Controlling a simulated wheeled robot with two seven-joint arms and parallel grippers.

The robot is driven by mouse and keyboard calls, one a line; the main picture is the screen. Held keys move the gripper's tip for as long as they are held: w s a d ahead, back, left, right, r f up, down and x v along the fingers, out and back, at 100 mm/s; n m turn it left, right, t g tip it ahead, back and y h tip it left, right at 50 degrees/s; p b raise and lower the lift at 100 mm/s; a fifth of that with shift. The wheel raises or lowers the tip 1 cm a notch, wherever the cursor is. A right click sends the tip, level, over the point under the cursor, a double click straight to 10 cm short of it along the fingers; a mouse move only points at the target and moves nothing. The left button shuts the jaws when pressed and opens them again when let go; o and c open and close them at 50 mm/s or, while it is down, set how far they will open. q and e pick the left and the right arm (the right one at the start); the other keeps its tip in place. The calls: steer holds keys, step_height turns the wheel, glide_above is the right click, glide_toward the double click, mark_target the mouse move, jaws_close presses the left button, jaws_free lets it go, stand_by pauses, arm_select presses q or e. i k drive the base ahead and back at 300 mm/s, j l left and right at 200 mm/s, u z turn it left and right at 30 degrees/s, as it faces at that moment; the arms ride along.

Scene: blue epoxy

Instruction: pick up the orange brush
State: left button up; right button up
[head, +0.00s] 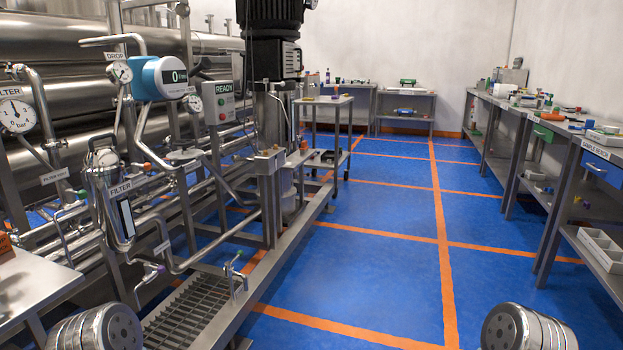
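I cannot make out a clear orange brush in the head view. A small orange item (577,122) lies among other things on the right bench, too small to identify. Another orange item (5,244) sits at the left edge on a steel table, cut off by the frame. Rounded metal parts of my arms show at the bottom left and bottom right corners. Neither gripper is in view.
A skid of pipes, gauges and a motor (275,55) fills the left, with a grated step (185,312). A trolley (325,101) stands beyond it. The right bench (555,128) runs along the wall, with a white divided tray (603,248) below. The blue floor (370,250) between is clear.

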mark_target(304, 149)
steer(key=i+l+z, duration=0.3)
steer(key=i, duration=0.65)
steer(key=i+z, duration=0.3)
steer(key=i, duration=0.6)
steer(key=i+l+u, duration=0.15)
steer(key=i, duration=0.5)
steer(key=i+l+u, duration=0.15)
steer(key=i, duration=0.55)
steer(key=i+l+u, duration=0.1)
steer(key=i+u, duration=0.2)
steer(key=u, duration=0.15)
steer(key=i+l+u, duration=0.2)
steer(key=u, duration=0.25)
steer(key=i+l+u, duration=0.3)
steer(key=u, duration=0.15)
steer(key=i+l+u, duration=0.2)
steer(key=l+u, duration=0.25)
steer(key=j, duration=0.1)
